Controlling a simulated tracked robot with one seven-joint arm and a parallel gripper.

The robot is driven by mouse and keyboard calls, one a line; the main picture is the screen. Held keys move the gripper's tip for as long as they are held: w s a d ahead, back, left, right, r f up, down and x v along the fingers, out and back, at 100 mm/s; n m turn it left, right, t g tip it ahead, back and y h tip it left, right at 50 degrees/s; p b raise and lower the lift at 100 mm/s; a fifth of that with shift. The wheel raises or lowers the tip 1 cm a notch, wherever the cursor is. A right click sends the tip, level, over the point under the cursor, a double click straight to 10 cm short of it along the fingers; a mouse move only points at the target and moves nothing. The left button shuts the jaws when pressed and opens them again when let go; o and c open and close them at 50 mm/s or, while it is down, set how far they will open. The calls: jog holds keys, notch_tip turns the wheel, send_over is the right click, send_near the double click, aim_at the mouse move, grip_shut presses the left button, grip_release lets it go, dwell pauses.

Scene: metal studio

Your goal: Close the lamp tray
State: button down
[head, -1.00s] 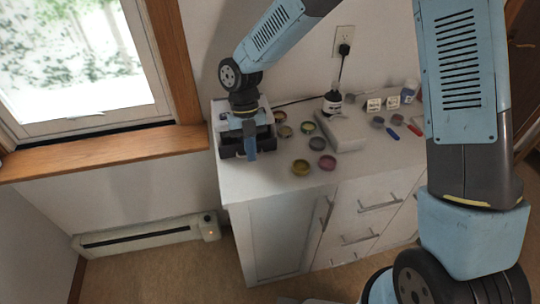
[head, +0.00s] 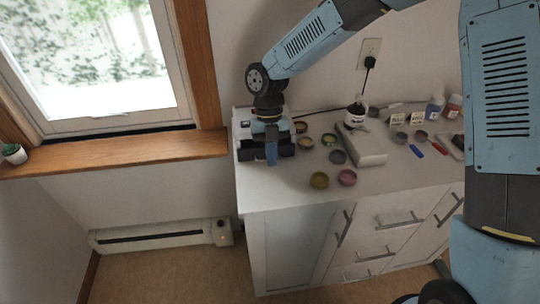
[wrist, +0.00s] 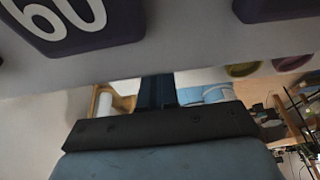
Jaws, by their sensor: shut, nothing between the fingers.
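The lamp unit (head: 242,117) is a small pale box at the left end of the white cabinet top, against the wall. Its dark front part, which I take to be the lamp tray (head: 247,151), shows beside my gripper; how far it stands out I cannot tell. My gripper (head: 271,157) points down at the front of the unit and hides its middle. In the wrist view my gripper's fingers (wrist: 157,92) are together, with nothing between them. Close before them is a pale face of the unit (wrist: 190,45) with dark purple buttons, one marked "60". Contact is unclear.
The front left of the top is clear. A window sill (head: 120,155) lies left.

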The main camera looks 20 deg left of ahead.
jog(key=s, duration=0.2)
jog(key=s+d, duration=0.1)
jog(key=shift+r, duration=0.3)
jog(key=v, duration=1)
